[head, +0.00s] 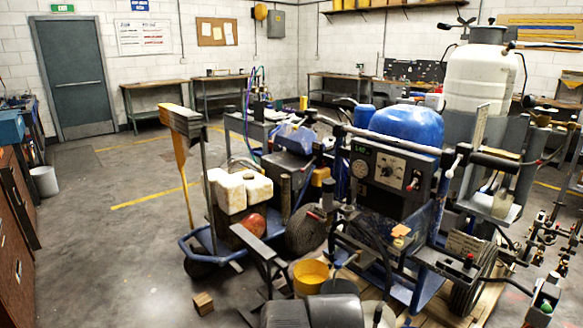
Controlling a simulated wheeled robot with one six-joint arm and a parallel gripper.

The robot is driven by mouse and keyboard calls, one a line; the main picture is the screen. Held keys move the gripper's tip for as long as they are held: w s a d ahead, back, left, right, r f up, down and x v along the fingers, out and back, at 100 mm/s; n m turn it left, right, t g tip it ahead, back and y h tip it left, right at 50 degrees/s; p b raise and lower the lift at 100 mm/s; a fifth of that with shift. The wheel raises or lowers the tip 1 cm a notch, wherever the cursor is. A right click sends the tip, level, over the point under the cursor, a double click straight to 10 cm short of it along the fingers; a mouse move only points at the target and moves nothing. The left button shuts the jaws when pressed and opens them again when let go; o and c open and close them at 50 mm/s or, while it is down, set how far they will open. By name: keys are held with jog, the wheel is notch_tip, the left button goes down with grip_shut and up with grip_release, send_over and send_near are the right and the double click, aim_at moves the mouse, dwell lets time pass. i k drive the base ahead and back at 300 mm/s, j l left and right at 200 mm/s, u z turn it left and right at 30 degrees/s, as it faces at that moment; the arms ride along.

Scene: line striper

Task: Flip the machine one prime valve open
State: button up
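A line striper machine (380,215) with a blue engine cover (408,124) stands right of centre in the head view. Its dark control panel (375,190) carries a round gauge (360,168), a dial (388,170) and a small red-tipped lever (412,184). A red knob (468,261) sits lower on the right. I cannot tell which part is the prime valve, or whether it is open or shut. No label naming machine one is readable. I cannot make out my gripper in this view.
A second wheeled machine (222,255) with a blue frame stands to the left. A yellow bucket (311,277) and a wooden block (203,304) are on the floor in front. A white tank (480,75) rises at right. The left floor is mostly clear.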

aim_at(312, 216)
jog(key=i+j, duration=0.15)
jog(key=i, duration=0.45)
jog(key=i+j+u, duration=0.1)
jog(key=i, duration=0.55)
jog(key=j, duration=0.1)
